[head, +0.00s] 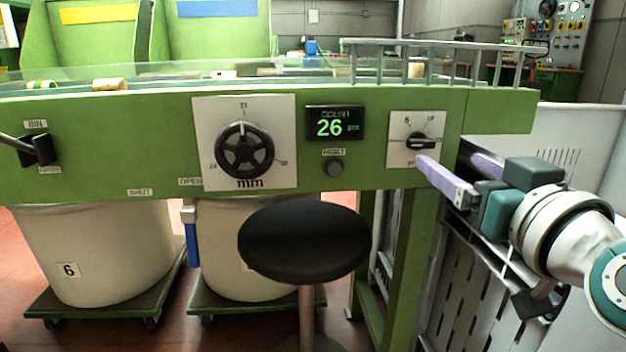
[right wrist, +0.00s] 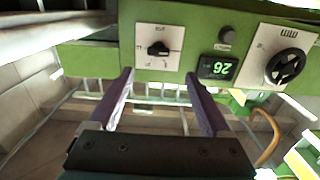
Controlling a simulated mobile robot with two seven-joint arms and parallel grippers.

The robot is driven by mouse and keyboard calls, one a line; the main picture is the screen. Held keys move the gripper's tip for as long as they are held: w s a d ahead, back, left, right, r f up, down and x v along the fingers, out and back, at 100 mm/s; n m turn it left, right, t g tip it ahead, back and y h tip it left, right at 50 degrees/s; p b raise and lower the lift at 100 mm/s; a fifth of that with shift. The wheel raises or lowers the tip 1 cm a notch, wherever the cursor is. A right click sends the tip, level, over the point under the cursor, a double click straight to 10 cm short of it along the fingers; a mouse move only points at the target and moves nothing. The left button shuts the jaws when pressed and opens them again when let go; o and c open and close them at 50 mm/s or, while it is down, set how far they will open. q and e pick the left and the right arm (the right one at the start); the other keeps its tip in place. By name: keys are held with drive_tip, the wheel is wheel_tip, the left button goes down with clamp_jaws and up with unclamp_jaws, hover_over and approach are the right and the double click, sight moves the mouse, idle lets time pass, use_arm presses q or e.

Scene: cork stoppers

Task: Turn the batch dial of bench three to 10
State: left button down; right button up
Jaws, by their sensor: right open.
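The small batch dial (head: 420,142) is a black bar knob on a pale square plate at the right end of the green bench front. Its knob lies roughly level; which mark it points to I cannot tell. My left gripper is out of view.
A larger mm dial (head: 245,150), a display reading 26 (head: 335,123) and a round reset button (head: 334,168) sit left of the batch dial. A black stool (head: 304,242) stands in front. A metal rail (head: 440,43) runs above the bench's right end.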

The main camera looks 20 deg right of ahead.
sight(424, 143)
drive_tip(key=b+x, duration=0.1)
drive_tip(key=x, duration=0.3)
drive_tip(key=b+x, duration=0.2)
drive_tip(key=x, duration=0.3)
drive_tip(key=shift+s+d+f, duration=0.1)
drive_tip(key=shift+d, duration=0.1)
drive_tip(key=shift+w+d, duration=0.1)
drive_tip(key=shift+w, duration=0.4)
drive_tip(key=shift+c, duration=0.4)
clamp_jaws()
